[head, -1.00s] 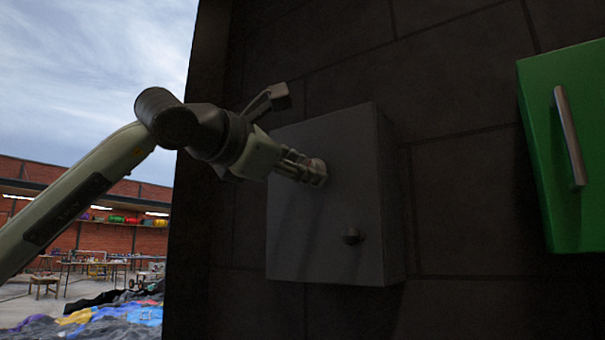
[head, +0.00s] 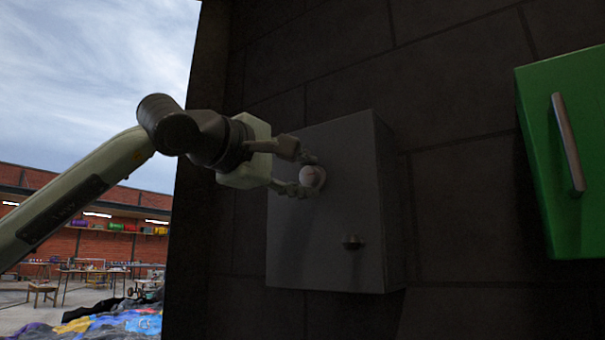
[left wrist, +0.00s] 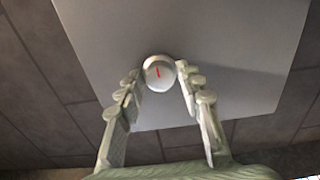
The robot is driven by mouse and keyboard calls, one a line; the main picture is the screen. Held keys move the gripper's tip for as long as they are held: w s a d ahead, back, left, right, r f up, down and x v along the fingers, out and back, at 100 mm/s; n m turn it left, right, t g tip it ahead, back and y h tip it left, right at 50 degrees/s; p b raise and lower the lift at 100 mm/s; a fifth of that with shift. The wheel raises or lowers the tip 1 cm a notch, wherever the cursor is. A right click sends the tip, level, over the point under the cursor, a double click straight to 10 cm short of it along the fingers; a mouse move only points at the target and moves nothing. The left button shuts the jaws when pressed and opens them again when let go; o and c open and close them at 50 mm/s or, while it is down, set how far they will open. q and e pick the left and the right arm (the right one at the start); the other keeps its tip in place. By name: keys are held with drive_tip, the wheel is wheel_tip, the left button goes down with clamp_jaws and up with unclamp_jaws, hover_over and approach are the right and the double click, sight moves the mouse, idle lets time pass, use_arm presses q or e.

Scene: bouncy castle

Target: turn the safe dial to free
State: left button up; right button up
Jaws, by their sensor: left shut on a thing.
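The grey safe (head: 325,225) is mounted on a dark tiled wall. Its round pale dial (head: 312,176) is on the upper part of the front. My left gripper (head: 308,172) is shut on the dial, one finger above and one below it. In the left wrist view the dial (left wrist: 158,73) sits between the two fingertips and shows a red mark pointing nearly straight up. The safe front (left wrist: 215,35) lies behind it. A small dark handle (head: 352,242) is lower right on the safe. My right gripper is out of view.
A green cabinet (head: 550,190) with a long metal handle (head: 568,143) hangs on the wall to the right. Wall between it and the safe is bare. Behind my left arm, at lower left, are tables, a brick wall and colourful heaped material on the floor.

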use_arm(q)
drive_tip(key=shift+m, duration=0.3)
idle(0.4)
drive_tip(key=o, duration=1.2)
drive_tip(key=shift+s, duration=0.1)
drive_tip(key=v, duration=1.2)
